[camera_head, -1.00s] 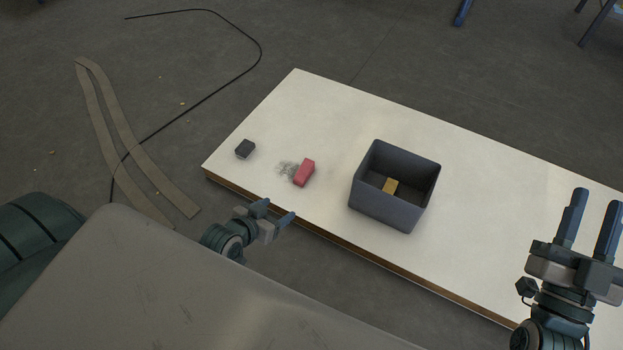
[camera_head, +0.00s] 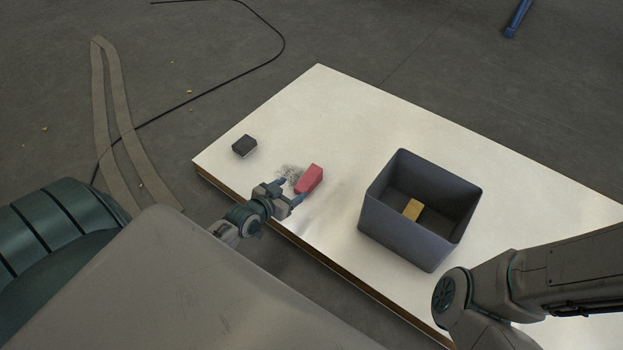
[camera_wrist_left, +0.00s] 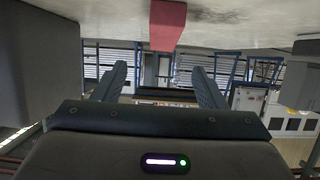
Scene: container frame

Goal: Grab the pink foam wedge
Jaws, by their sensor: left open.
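The pink foam wedge (camera_head: 309,179) lies on the white table near its front left edge, beside a grey smudge. It also shows at the top of the left wrist view (camera_wrist_left: 167,24), ahead of the fingers and roughly between them. My left gripper (camera_head: 289,191) is open and empty, with its fingertips close to the near side of the wedge. In the left wrist view the two fingers (camera_wrist_left: 160,82) stand well apart with nothing between them. Whether a fingertip touches the wedge I cannot tell. My right gripper is out of view; only its arm shows at the lower right.
A dark grey open bin (camera_head: 411,240) stands on the table to the right of the wedge, with a yellow block (camera_head: 412,209) inside. A small black block (camera_head: 244,146) lies at the left. The white table (camera_head: 345,120) is clear behind the wedge.

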